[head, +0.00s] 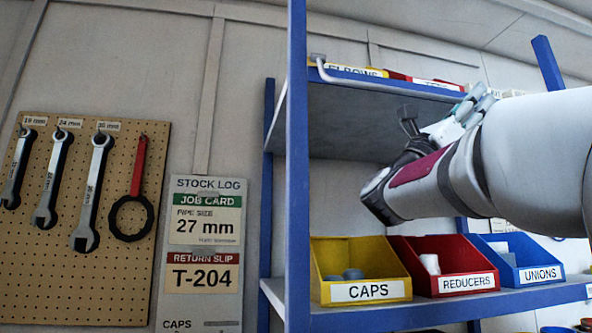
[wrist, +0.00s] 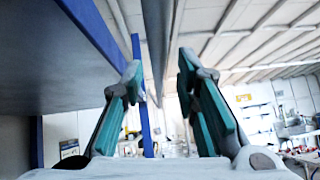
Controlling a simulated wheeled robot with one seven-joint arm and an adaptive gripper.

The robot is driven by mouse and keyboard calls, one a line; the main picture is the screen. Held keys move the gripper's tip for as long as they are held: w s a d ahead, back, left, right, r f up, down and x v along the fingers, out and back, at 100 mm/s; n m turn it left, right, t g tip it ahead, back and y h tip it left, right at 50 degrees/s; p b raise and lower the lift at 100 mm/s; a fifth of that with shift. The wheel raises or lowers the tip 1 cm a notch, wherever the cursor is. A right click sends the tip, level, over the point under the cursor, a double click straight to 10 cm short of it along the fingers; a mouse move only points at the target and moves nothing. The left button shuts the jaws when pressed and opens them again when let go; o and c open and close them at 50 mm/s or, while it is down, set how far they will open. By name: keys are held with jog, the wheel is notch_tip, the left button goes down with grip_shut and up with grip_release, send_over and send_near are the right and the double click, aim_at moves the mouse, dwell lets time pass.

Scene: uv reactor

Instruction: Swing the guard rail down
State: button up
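The guard rail (head: 322,70) is a thin light-grey bar with a bent left end, running along the front of the upper shelf in the head view. In the wrist view a grey bar (wrist: 157,40), which looks like the rail, runs down the picture between my fingers. My gripper (head: 480,100) is up by the right part of the upper shelf's front. In the wrist view my gripper (wrist: 160,70) is open, with teal finger pads apart on either side of the bar. Neither pad visibly touches it. My arm hides part of the shelf.
Blue shelf posts (head: 298,180) frame the rack. Yellow caps (head: 365,291), red reducers (head: 455,283) and blue unions bins (head: 530,276) stand on the lower shelf. The upper shelf (wrist: 50,50) is close on the left in the wrist view. A pegboard (head: 80,280) holds wrenches.

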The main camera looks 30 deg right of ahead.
jog(key=shift+s+d+r, duration=0.15)
jog(key=shift+d+r, duration=0.15)
grip_shut()
